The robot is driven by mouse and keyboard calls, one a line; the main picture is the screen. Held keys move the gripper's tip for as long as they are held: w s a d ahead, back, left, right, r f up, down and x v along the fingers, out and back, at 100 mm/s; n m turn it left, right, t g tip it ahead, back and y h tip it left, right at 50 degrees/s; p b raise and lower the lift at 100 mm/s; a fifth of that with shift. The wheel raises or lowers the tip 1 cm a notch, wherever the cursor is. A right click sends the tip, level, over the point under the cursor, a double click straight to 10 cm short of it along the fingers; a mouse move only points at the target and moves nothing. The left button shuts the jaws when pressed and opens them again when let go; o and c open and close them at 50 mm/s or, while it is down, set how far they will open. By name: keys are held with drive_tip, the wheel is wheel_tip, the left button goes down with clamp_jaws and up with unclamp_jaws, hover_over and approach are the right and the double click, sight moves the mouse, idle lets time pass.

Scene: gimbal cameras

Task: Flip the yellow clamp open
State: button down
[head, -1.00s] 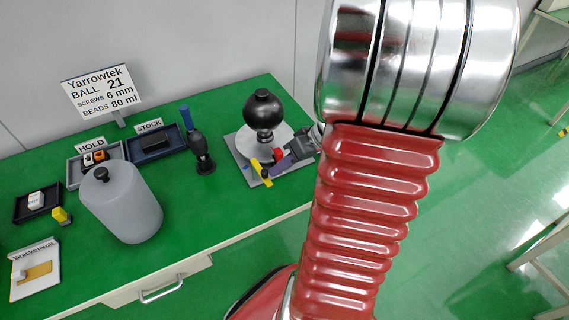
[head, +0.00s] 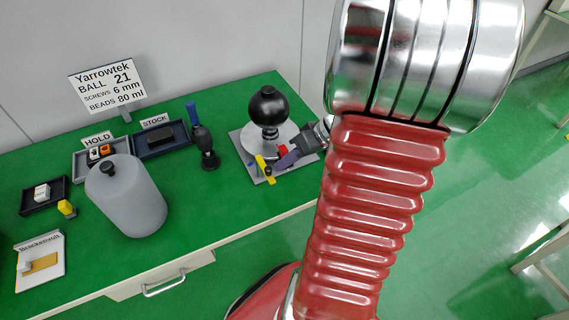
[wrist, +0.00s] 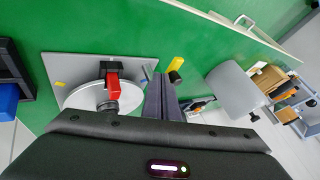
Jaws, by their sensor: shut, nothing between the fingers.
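The yellow clamp (head: 264,168) is a small bar at the front of the grey plate under the black ball. In the wrist view its yellow part (wrist: 177,63) slants beside a dark round end, near the plate's edge. My gripper (head: 279,165) is shut and empty, low over the plate, just right of the clamp. In the wrist view my fingers (wrist: 158,78) point up the picture, with the clamp just right of their tips. I cannot tell whether they touch. A red clamp-like part (wrist: 113,86) lies left of my fingers; it also shows in the head view (head: 283,149).
The black ball (head: 268,106) stands on a white disc on the grey plate (head: 240,143). A dark pump-like tool (head: 207,146), a grey canister (head: 128,200) and labelled trays stand to the left. The green bench is clear in front of the plate.

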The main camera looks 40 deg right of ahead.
drive_tip(key=shift+d, duration=0.15)
drive_tip(key=s+d+f+v, duration=0.1)
drive_tip(key=v, duration=1)
drive_tip(key=shift+s+d, duration=0.4)
drive_tip(key=shift+s, duration=0.1)
idle(0.5)
drive_tip(key=w+a+r+h, duration=0.1)
drive_tip(key=a+r, duration=0.3)
drive_tip(key=a, duration=1)
drive_tip(key=w+a+r+n+h, duration=0.1)
drive_tip(key=a+r+h, duration=0.2)
drive_tip(key=a, duration=1.1)
drive_tip(key=shift+w+r+h, duration=0.15)
drive_tip(key=shift+r+h, duration=0.25)
drive_tip(key=shift+r, duration=0.2)
